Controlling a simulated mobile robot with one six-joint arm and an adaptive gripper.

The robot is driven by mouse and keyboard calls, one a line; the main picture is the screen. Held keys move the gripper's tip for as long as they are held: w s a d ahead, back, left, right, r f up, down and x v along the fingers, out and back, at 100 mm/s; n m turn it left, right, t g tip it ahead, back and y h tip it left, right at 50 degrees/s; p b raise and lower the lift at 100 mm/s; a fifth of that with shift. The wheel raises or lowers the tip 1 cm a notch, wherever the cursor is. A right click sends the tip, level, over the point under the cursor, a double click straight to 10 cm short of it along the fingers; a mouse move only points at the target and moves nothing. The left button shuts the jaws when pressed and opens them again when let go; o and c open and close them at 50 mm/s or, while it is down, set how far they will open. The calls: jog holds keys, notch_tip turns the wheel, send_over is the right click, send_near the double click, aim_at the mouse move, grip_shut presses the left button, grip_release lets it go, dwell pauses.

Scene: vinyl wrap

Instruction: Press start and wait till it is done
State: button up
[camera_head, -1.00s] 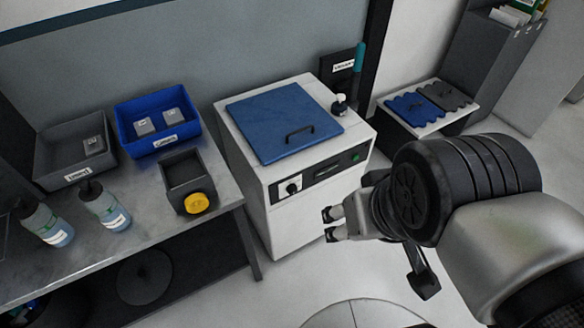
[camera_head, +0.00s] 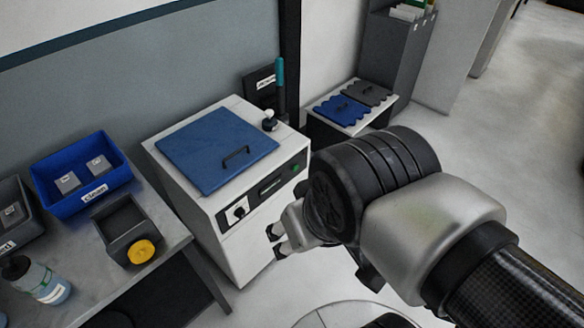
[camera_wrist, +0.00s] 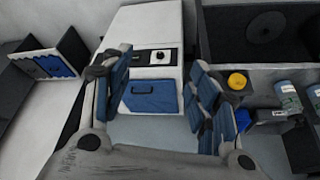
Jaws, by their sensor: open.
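The white machine (camera_head: 200,238) stands on the floor with its blue lid (camera_head: 217,149) down. Its front panel has a dark knob on a white plate (camera_head: 237,210), a dark display slot (camera_head: 271,186) and a green button (camera_head: 295,168) at the right end. My gripper (camera_head: 277,240) is open and empty, in front of and below the panel in the head view. In the wrist view my gripper (camera_wrist: 160,62) has its fingers spread, with the knob (camera_wrist: 160,57) and blue lid (camera_wrist: 151,97) between them. I cannot make out the green button there. No contact is visible.
A bench at left holds a blue bin (camera_head: 80,175), a dark box with a yellow knob (camera_head: 140,251) and a spray bottle (camera_head: 40,281). A low stand with blue and grey corrugated pieces (camera_head: 343,110) is behind my arm. The floor at right is clear.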

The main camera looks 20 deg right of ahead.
dwell(0.4)
grip_shut()
dwell(0.5)
dwell(1.3)
